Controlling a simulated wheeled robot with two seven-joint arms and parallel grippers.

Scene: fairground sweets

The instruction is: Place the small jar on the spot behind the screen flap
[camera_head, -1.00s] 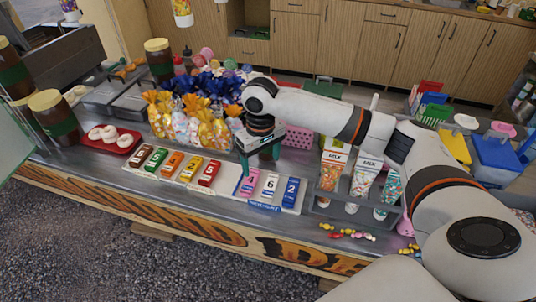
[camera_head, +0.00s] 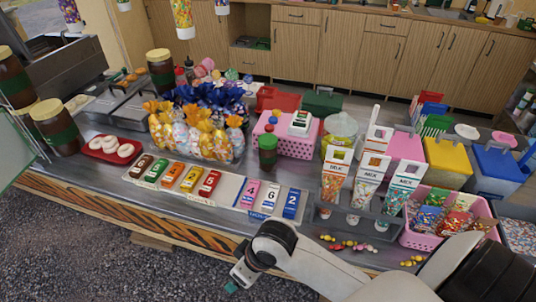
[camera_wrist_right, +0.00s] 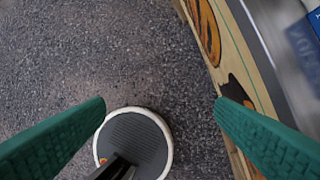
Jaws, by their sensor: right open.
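A small dark green jar (camera_head: 267,152) stands upright on the counter in the head view, behind the number tiles and just in front of the pink basket. My right gripper (camera_head: 232,284) is in front of the counter's edge, low over the gravel, well away from the jar. In the right wrist view its two green fingers (camera_wrist_right: 160,118) are wide apart with nothing between them. A pale green translucent panel (camera_head: 12,155) stands at the left edge of the head view; I cannot tell if it is the screen flap. My left gripper is out of view.
Bagged sweets (camera_head: 195,135) stand left of the jar. Coloured bars (camera_head: 172,178) and number tiles (camera_head: 268,197) lie along the front. A rack of paper cones (camera_head: 370,200) and a pink basket of packets (camera_head: 440,215) are at the right. Large jars (camera_head: 55,128) stand left.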

